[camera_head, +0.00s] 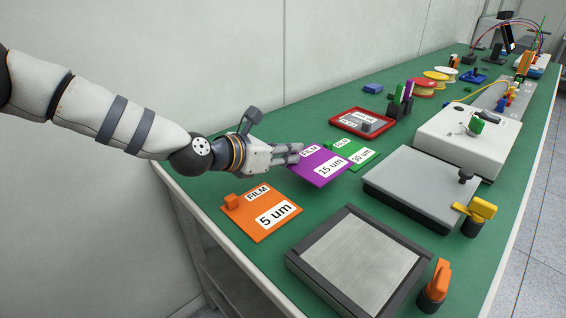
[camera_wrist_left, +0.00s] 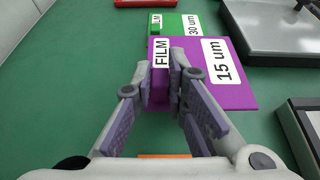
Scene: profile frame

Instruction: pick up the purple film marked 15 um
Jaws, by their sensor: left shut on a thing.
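The purple film (camera_head: 322,171) marked 15 um is in my left gripper (camera_head: 297,152), which is shut on its raised purple grip block. In the left wrist view the purple film (camera_wrist_left: 240,92) extends beyond and to the right of the fingertips (camera_wrist_left: 164,85), with its labels readable. In the head view the film looks slightly tilted and overlaps the near edge of the green film; I cannot tell how far it is above the table. My right gripper is not in view.
The orange 5 um film (camera_head: 262,229) lies nearer, and the green 30 um film (camera_head: 362,156) lies behind. A red tray (camera_head: 345,117) is farther back. A dark-framed plate (camera_head: 362,262) and a grey plate (camera_head: 425,190) stand to the right on the green table (camera_head: 215,180).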

